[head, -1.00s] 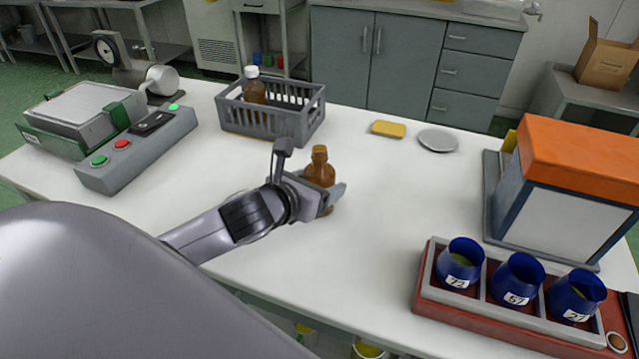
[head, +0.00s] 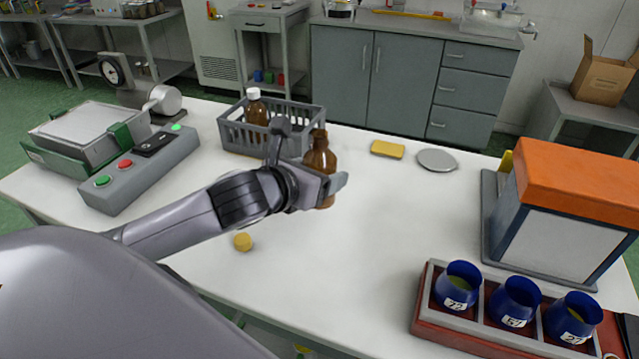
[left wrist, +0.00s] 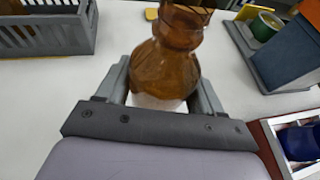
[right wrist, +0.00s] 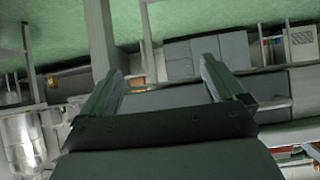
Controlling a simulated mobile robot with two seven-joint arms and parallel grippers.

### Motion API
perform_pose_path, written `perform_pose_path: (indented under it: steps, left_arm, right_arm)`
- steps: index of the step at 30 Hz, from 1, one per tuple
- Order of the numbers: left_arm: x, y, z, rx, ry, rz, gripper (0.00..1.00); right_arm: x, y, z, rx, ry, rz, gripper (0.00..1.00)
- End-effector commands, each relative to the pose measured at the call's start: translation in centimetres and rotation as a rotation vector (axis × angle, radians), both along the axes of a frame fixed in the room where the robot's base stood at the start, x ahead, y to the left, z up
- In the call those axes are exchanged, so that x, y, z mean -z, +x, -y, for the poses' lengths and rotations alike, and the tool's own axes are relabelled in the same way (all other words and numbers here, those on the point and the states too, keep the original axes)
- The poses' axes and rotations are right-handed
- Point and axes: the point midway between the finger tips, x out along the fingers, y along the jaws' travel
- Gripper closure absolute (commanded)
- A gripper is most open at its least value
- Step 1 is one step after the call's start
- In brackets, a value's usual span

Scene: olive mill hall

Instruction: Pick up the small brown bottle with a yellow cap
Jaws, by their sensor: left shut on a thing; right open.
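My left gripper (head: 328,184) is shut around the body of a small brown bottle (head: 319,153) and holds it upright, seemingly above the white table. The bottle also shows between the fingers in the left wrist view (left wrist: 165,68), with a pale label low on it. I see no yellow cap on its neck. A small round yellow thing (head: 242,241), which looks like a cap, lies on the table below my left forearm. Another brown bottle with a white cap (head: 254,108) stands in the grey crate (head: 285,147). My right gripper (right wrist: 161,70) is open and empty, away from the table.
A yellow block (head: 387,149) and a grey disc (head: 437,160) lie behind right. An orange-topped box (head: 570,190) and a red tray (head: 425,320) with blue cups (head: 457,285) stand right, a grey device (head: 140,168) left. The table's middle right is clear.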

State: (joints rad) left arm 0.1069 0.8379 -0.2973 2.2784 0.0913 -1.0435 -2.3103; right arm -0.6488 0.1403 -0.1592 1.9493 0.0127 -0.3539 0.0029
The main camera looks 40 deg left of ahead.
Motion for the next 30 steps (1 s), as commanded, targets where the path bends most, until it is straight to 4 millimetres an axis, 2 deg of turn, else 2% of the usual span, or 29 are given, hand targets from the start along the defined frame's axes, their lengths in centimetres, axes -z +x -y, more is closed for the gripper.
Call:
perform_pose_path:
  steps: [1, 15, 30]
  left_arm:
    - [-1.0, 0.0, 0.0, 0.002, 0.003, 0.009, 0.8]
    - [-6.4, 0.1, 0.0, 0.0, 0.003, 0.009, 0.8]
    - [-10.5, 0.0, 0.0, 0.0, 0.001, 0.007, 0.8]
  right_arm:
    - [-0.3, 0.0, 0.0, 0.0, 0.0, 0.0, 0.04]
    - [-1.3, 0.0, 0.0, 0.0, 0.0, 0.0, 0.04]
    - [-2.1, 0.0, 0.0, 0.0, 0.0, 0.0, 0.04]
